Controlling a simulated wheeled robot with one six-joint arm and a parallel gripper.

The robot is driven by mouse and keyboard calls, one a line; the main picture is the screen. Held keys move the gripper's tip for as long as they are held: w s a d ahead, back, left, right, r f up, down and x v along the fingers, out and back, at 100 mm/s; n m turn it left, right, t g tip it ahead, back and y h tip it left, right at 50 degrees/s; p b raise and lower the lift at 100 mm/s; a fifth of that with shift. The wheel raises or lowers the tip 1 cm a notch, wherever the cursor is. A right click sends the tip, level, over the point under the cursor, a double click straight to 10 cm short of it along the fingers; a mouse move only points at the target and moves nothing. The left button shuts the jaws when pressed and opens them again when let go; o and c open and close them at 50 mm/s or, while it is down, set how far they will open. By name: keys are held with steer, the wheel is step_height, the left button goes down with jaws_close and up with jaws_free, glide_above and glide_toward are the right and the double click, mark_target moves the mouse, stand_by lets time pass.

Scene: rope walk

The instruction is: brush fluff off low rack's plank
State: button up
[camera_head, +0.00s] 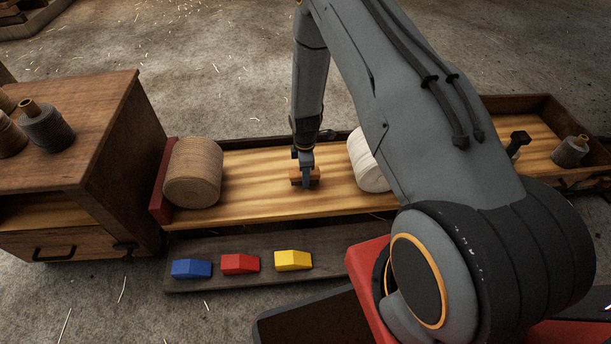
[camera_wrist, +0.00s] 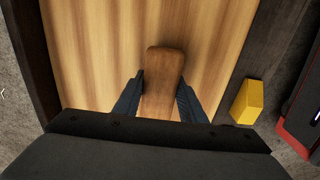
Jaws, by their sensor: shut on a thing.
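The low rack's plank (camera_head: 250,200) is pale, striped wood, and it fills most of the wrist view (camera_wrist: 95,60). My gripper (camera_head: 305,180) is low over the middle of the plank. It is shut on a brown wooden block that looks like a brush (camera_head: 314,174). In the wrist view the brush (camera_wrist: 164,65) sits between my two fingers (camera_wrist: 160,102), with its rounded end pointing away. Its underside is hidden, so I cannot tell whether it touches the plank. I can make out no fluff on the plank parts in view.
A tan rope spool (camera_head: 193,172) stands at the plank's left end and a white spool (camera_head: 367,162) right of my gripper, partly behind my arm. Blue (camera_head: 191,268), red (camera_head: 240,263) and yellow (camera_head: 293,260) blocks lie on a dark board in front. A wooden cabinet (camera_head: 80,130) stands left.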

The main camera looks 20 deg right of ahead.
steer(key=shift+r+p, duration=1.35)
steer(key=shift+r, duration=1)
steer(key=shift+r+p, duration=0.95)
steer(key=shift+r, duration=0.55)
